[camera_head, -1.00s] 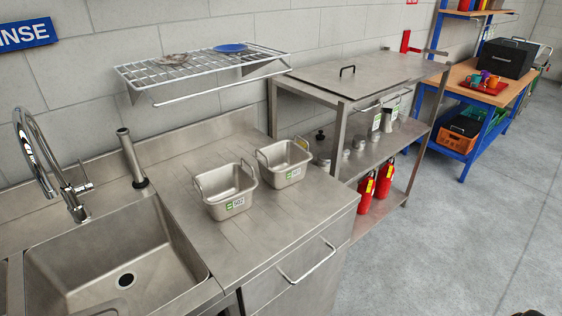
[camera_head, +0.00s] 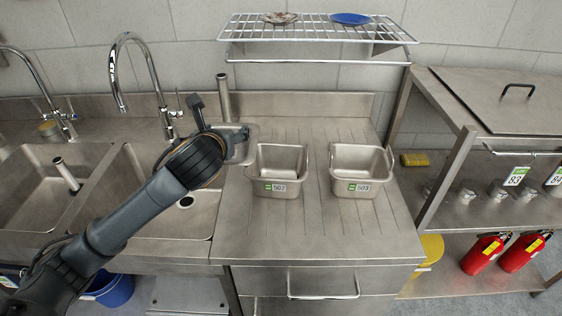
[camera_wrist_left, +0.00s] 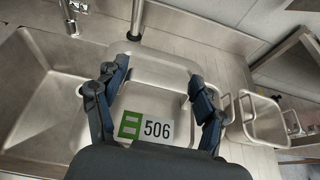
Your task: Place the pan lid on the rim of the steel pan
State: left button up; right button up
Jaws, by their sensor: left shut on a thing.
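An open steel pan labelled 502 (camera_head: 278,170) stands just right of the gripper, and one labelled 503 (camera_head: 360,170) stands farther right. The right gripper is not in view.
A wire shelf (camera_head: 318,33) with two plates hangs on the wall above. An upright steel pipe (camera_head: 223,98) and the curved tap (camera_head: 140,75) stand behind the gripper. The counter (camera_head: 310,235) is clear in front of the pans. A steel rack (camera_head: 440,170) stands at right.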

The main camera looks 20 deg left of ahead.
aim_at(259, 127)
pick_arm(q)
jog(key=shift+w+a+r, duration=0.25)
jog(key=shift+a+r, duration=0.15)
jog(key=shift+r, duration=0.3)
jog(key=shift+w+d, duration=0.1)
jog(key=shift+w, duration=0.15)
jog(key=w+d+f, duration=0.1)
jog(key=w+d, duration=0.1)
jog(key=w+d+f+p, duration=0.1)
jog(key=d, duration=0.1)
jog(key=w+d+f+p, duration=0.1)
jog(key=w+d, duration=0.1)
jog(key=shift+w+d+f, duration=0.2)
jog(key=shift+w, duration=0.1)
jog(key=w+d+f+p, duration=0.1)
jog(key=w+d+f, duration=0.2)
jog(key=f, duration=0.6)
jog(key=shift+w+d+f, duration=0.15)
jog(key=shift+d, duration=0.15)
jog(key=o, duration=1.4)
jog(key=shift+f, duration=0.1)
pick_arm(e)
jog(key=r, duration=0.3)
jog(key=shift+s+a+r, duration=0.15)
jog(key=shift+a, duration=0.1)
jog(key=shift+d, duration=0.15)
